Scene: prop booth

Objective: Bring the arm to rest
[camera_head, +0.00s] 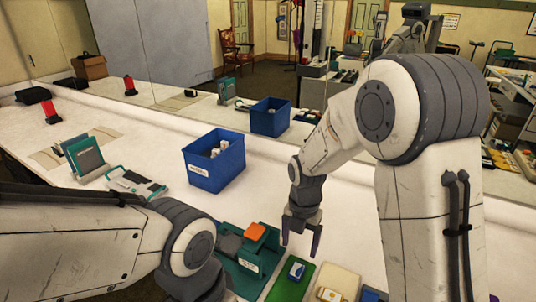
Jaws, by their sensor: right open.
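My right arm rises at the right of the head view and bends over toward the middle of the table. Its gripper (301,238) points down, open and empty, above the table beside a green stand with an orange block (255,232) on it. The fingertips appear apart from the things below. My left arm (110,245) comes in low from the left and bends downward; its gripper is out of the frame.
A blue bin (216,172) with white items stands mid-table, left of the right gripper. A green tray (289,281) and a cream one (340,281) lie below it. A white-green device (136,185) lies farther left. A mirror runs behind the table.

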